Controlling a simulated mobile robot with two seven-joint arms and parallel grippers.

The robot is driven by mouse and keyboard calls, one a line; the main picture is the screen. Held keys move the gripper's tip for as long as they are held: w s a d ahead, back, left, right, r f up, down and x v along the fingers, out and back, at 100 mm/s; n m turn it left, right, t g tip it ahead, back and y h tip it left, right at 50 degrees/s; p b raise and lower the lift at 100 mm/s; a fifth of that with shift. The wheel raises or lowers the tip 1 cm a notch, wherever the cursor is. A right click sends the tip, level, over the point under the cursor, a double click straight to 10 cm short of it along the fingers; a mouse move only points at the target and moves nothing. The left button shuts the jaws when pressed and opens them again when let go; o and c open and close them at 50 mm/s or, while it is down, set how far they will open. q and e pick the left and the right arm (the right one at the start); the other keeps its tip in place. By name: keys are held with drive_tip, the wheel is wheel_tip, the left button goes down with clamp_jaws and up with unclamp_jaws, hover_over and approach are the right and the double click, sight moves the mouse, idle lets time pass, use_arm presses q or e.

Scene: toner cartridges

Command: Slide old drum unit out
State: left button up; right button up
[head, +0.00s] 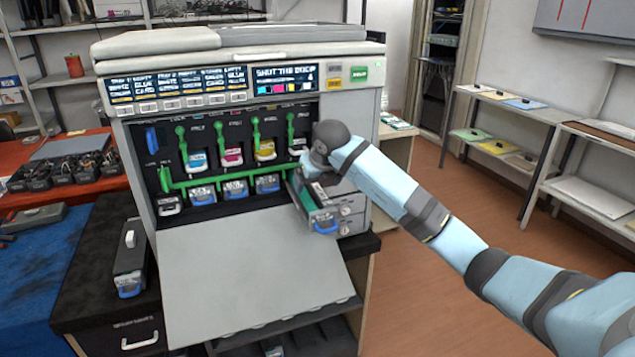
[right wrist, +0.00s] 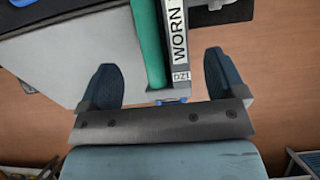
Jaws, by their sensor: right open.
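The old drum unit (head: 316,206) sticks partway out of the right end of the printer's (head: 225,115) open front, its blue handle (head: 325,226) facing out. In the right wrist view the drum unit (right wrist: 180,60) shows a green roller (right wrist: 148,42) and a white label reading "WORN" and "DZ1". My right gripper (head: 313,172) is above the drum unit. In the right wrist view my right gripper (right wrist: 163,82) is open, one finger on each side of the unit, with gaps visible. The unit's inner end is hidden inside the printer. My left gripper is out of view.
The printer's front cover (head: 250,280) hangs open below the bay. Several blue-handled units and green levers (head: 255,135) sit left of the drum unit. A dark unit with a blue handle (head: 130,265) lies on the black cabinet at left. Floor at right is clear.

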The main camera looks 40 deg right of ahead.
sight(313, 194)
drive_tip(key=b+x, duration=0.3)
drive_tip(key=x, duration=0.4)
drive_tip(key=shift+f, duration=0.2)
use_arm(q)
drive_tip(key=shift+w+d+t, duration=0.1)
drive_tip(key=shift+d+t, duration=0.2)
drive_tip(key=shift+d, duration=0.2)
use_arm(e)
drive_tip(key=shift+w+f, duration=0.1)
drive_tip(key=shift+w, duration=0.05)
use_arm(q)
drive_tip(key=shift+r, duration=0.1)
use_arm(e)
drive_tip(key=c, duration=1.4)
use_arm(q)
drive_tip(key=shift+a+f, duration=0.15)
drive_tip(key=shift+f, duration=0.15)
